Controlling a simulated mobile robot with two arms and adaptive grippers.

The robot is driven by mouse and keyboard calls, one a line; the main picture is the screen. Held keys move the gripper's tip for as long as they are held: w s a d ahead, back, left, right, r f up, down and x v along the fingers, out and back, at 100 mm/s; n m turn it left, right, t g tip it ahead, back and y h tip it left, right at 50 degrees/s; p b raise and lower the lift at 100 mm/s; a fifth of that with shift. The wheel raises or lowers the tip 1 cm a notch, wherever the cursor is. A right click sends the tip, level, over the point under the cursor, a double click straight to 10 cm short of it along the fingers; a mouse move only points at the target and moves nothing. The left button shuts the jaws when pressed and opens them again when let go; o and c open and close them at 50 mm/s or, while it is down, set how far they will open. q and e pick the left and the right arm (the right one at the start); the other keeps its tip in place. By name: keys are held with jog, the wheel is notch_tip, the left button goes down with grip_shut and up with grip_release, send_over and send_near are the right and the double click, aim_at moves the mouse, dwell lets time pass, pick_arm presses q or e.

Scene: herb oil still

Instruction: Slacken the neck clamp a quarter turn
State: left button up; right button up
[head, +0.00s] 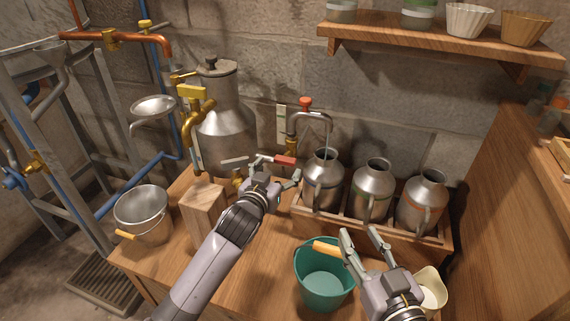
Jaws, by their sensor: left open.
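A steel still vessel (225,125) with a dark-knobbed lid stands against the back wall. A red grip (285,160) on a short metal bar is in front of it, low and to its right. I cannot tell for sure whether this is the neck clamp's handle. My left gripper (274,172) is open, its fingers spread just in front of and below the red grip. Whether they touch it is unclear, and the gripper hides part of what lies behind. My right gripper (362,236) has its fingers apart with nothing seen between them, above the right side of a teal bucket (323,298).
A wooden block (204,212) stands close left of my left gripper. Several steel cans (373,190) stand in a wooden rack to the right. A tap with a red knob (305,103) rises behind them. A steel bucket (143,215) is at left, a cream jug (431,287) at right.

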aim_at(284, 162)
pick_arm(q)
jog(key=b+x, duration=0.2)
jog(key=x, duration=0.4)
jog(key=shift+w+d, duration=0.15)
jog(key=shift+w, duration=0.2)
pick_arm(e)
notch_tip(284, 162, up, 10)
jog(key=s+a+t+y, duration=0.1)
jog(key=t+y, duration=0.1)
jog(key=t, duration=0.4)
jog(key=shift+s, duration=0.3)
pick_arm(q)
jog(key=shift+c, duration=0.3)
pick_arm(e)
jog(key=shift+f, duration=0.1)
pick_arm(q)
jog(key=c, duration=1.2)
